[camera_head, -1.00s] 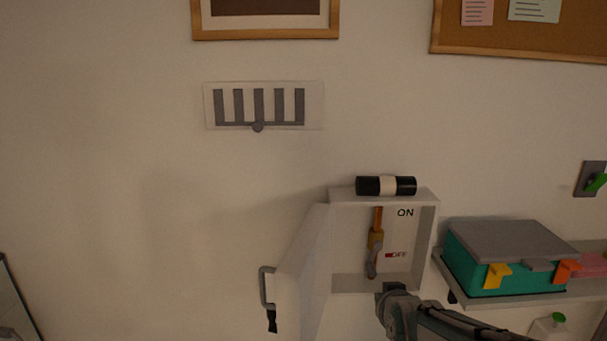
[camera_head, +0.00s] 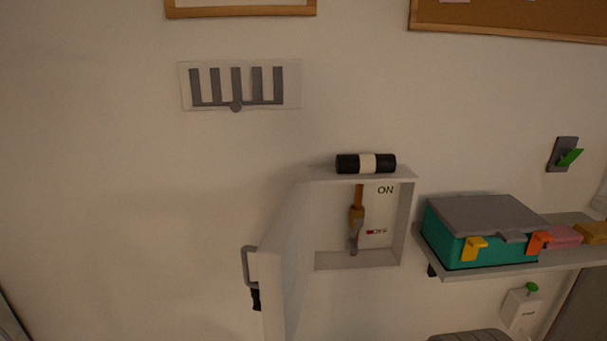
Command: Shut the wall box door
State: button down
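The white wall box (camera_head: 358,260) is mounted on the wall, right of the middle of the view. Its door (camera_head: 284,265) stands open, swung out to the left, with a grey handle (camera_head: 247,266) on its outer side. A black cylinder with a pale band (camera_head: 366,163) lies on top of the box. My gripper is not in view. A dark grey rounded part at the bottom edge is cut off, and I cannot tell what it is.
A shelf (camera_head: 520,262) to the right holds a teal case with a grey lid (camera_head: 482,230) and pink and yellow items. A green-levered switch (camera_head: 566,155) and a green-button box (camera_head: 521,305) are on the wall.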

aim_at(280, 266)
jog(key=j+z, duration=0.15)
jog(key=j, duration=0.4)
jog(key=k+j+z, duration=0.2)
jog(key=j, duration=0.3)
jog(key=j+z, duration=0.15)
jog(key=j, duration=0.4)
jog(key=i+j+z, duration=0.1)
jog(key=i+j, duration=0.1)
